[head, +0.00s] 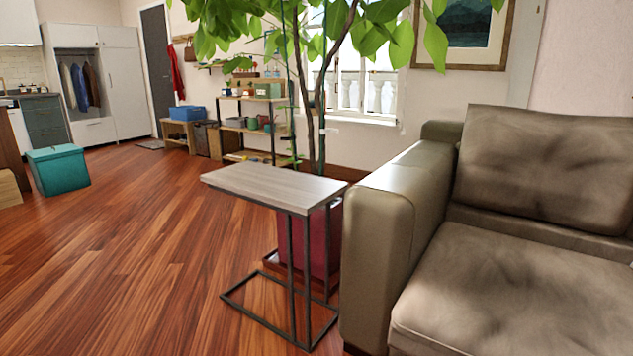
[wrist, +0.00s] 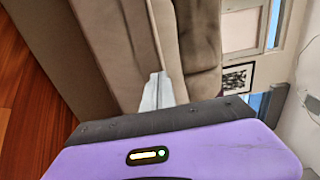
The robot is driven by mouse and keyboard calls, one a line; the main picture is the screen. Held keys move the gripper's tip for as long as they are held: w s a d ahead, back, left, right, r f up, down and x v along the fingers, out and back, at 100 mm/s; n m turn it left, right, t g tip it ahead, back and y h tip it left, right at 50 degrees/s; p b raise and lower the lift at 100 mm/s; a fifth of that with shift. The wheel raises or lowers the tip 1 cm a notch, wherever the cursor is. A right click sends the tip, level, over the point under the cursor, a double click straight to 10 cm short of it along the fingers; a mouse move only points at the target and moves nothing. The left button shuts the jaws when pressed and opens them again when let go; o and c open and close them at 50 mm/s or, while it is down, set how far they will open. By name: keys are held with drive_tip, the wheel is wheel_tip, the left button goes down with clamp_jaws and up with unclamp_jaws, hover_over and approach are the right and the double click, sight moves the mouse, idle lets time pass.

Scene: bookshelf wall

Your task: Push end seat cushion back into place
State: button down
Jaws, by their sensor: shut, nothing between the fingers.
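The end seat cushion (head: 510,290) is grey-brown and lies on the sofa beside its left armrest (head: 385,215), in the head view. A back cushion (head: 550,165) leans behind it. The seat's right part and much of its front are cut off by the frame, so I cannot tell how far it sticks out. In the wrist view, my gripper (wrist: 157,80) is shut and empty, its pale fingers pointing at the brown sofa upholstery (wrist: 115,45). The picture is turned sideways there, and I cannot tell whether the fingertips touch it. My gripper is not in the head view.
A small side table (head: 270,186) with a thin metal frame stands left of the armrest, close to it. A potted plant in a red pot (head: 318,240) is behind it. Wooden floor (head: 130,260) is open to the left, with a teal box (head: 57,170) farther off.

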drive_tip(key=shift+b+x, duration=2.6)
drive_tip(key=shift+x, duration=2)
drive_tip(key=p+v, duration=0.3)
drive_tip(key=v, duration=0.2)
drive_tip(key=shift+s+r, duration=0.1)
drive_tip(key=shift+s+a+p, duration=0.35)
drive_tip(key=shift+s+p, duration=0.05)
